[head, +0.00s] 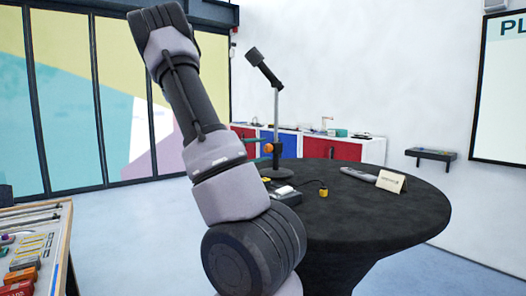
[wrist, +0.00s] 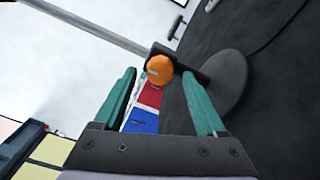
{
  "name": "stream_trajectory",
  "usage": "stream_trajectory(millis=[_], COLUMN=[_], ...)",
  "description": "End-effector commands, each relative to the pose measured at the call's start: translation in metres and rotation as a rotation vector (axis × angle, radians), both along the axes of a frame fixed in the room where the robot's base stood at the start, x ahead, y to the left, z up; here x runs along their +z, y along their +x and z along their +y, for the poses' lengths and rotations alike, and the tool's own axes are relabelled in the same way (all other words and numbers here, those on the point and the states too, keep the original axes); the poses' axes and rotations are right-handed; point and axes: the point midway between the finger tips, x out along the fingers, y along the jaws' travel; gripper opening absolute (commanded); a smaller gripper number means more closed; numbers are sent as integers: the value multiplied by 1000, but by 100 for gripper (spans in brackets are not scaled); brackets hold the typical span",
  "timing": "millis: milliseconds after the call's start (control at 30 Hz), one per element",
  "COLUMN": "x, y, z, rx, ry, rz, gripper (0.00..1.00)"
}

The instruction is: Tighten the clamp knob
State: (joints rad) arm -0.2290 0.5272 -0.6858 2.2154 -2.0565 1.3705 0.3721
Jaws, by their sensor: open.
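The orange clamp knob (wrist: 159,69) sits on a dark clamp block on the pole (wrist: 85,25) of a stand. In the wrist view it shows between the two teal fingertips of my gripper (wrist: 159,76), at or just past their ends. The fingers are open, with a gap on each side of the knob, and I see no contact. My arm hides most of the gripper there.
The stand has a black head (head: 264,66) on top and a round base (wrist: 217,83) on the black round table (head: 375,215). A dark box (head: 288,198), a small yellow item (head: 323,190), a grey tool (head: 358,174) and a card (head: 391,182) lie nearby.

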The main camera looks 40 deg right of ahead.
Motion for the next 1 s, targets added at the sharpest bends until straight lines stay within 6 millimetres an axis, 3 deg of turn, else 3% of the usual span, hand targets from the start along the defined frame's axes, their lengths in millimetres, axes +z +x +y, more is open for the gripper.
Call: stream_trajectory(millis=[300, 500, 1000], x=[0, 0, 0], y=[9, 11, 11], z=[64, 90, 98], rx=[7, 3, 2], ry=[1, 0, 1], rz=[1, 0, 0], gripper=[74, 74, 74])
